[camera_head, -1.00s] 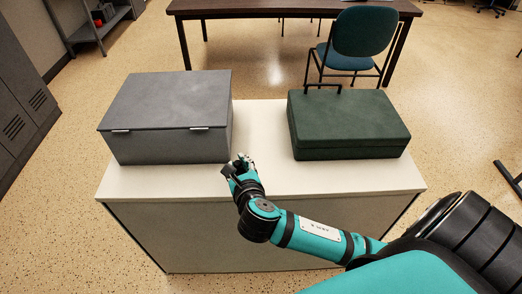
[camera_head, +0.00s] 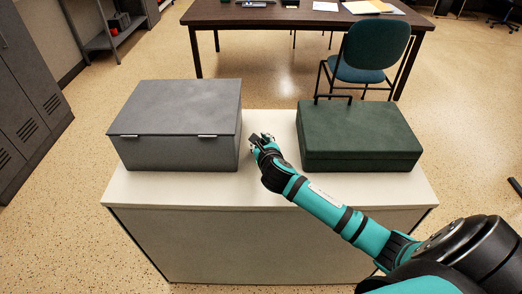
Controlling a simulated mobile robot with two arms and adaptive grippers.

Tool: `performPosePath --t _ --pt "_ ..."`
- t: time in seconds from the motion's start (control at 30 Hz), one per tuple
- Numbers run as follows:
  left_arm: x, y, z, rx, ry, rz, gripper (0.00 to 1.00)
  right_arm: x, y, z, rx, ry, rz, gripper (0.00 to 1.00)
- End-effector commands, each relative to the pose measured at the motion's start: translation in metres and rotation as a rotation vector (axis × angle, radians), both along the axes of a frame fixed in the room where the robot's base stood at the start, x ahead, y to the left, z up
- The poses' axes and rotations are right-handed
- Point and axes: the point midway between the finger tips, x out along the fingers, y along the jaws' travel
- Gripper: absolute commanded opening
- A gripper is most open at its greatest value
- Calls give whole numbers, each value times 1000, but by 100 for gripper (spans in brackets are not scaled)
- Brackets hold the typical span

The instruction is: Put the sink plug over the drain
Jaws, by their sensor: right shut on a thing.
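My right gripper (camera_head: 259,140) is over the white counter, in the gap between a grey lidded box and a green case. It is shut on a small dark thing (camera_head: 254,138), too small in the picture to identify for sure. I cannot make out a sink or a drain in view, and no plug shows clearly elsewhere. My left gripper is not in view.
The closed grey box (camera_head: 178,122) stands on the counter's left, and the closed green case (camera_head: 358,135) on its right. The white counter (camera_head: 170,189) has a bare front strip. Behind are a chair (camera_head: 375,47) and a dark desk (camera_head: 288,16).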

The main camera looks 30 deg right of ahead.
Motion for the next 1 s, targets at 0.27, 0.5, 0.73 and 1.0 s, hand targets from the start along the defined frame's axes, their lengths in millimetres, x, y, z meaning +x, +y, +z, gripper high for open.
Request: performPosePath --t 0.27,0.5,0.73,1.0 --pt "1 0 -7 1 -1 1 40 -1 1 -33 1 2 1 0" --pt "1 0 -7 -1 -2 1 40 -1 1 -33 0 2 1 0" --pt "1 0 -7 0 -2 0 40 -1 1 -33 0 2 1 40" --pt "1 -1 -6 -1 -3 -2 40 -1 1 -31 0 1 1 40"
